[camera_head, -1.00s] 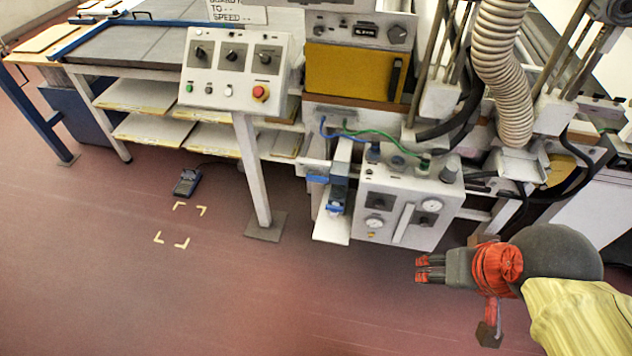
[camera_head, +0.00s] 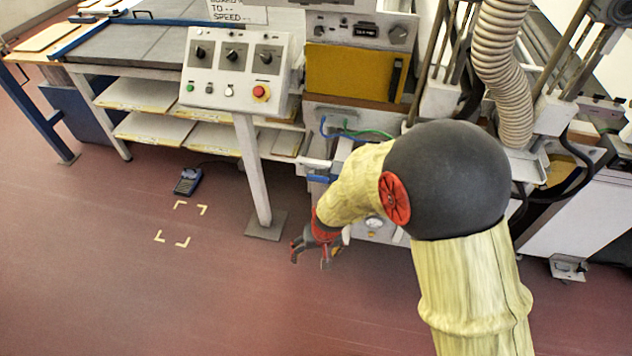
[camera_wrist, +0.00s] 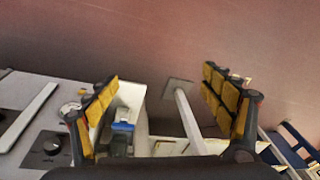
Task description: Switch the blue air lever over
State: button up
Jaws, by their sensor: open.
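A blue part (camera_head: 322,178), which looks like the air lever, is on the left side of the pneumatic unit (camera_head: 372,235). In the head view my arm hides most of that unit. In the wrist view a blue part (camera_wrist: 122,127) shows above a white plate, near the left finger. I cannot tell which way the lever is set. My gripper (camera_head: 310,254) is open, low in front of the unit. In the wrist view its fingers (camera_wrist: 160,95) are wide apart with nothing gripped between them. The blue part lies beyond them, and no contact shows.
A control console (camera_head: 232,70) with an emergency stop stands on a white post (camera_head: 251,170) left of my gripper. A foot pedal (camera_head: 188,181) lies on the floor. A ribbed hose (camera_head: 503,70) hangs at right. The front floor is clear.

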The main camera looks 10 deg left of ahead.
jog(key=w+a+f+t, duration=0.2)
jog(key=w+a+f, duration=0.15)
jog(key=f, duration=0.45)
jog(key=w+a+f+t, duration=0.15)
jog(key=a+f, duration=0.25)
jog(key=f, duration=0.4)
jog(key=m+t+h, duration=0.2)
jog(key=m+t, duration=0.2)
jog(key=t, duration=0.9)
send_near(317, 178)
jog(key=w+b, duration=0.1)
jog(key=w, duration=0.7)
jog(key=shift+w+b, duration=0.1)
jog(key=shift+b, duration=0.3)
jog(key=shift+c, duration=0.8)
jog(key=c, duration=1.5)
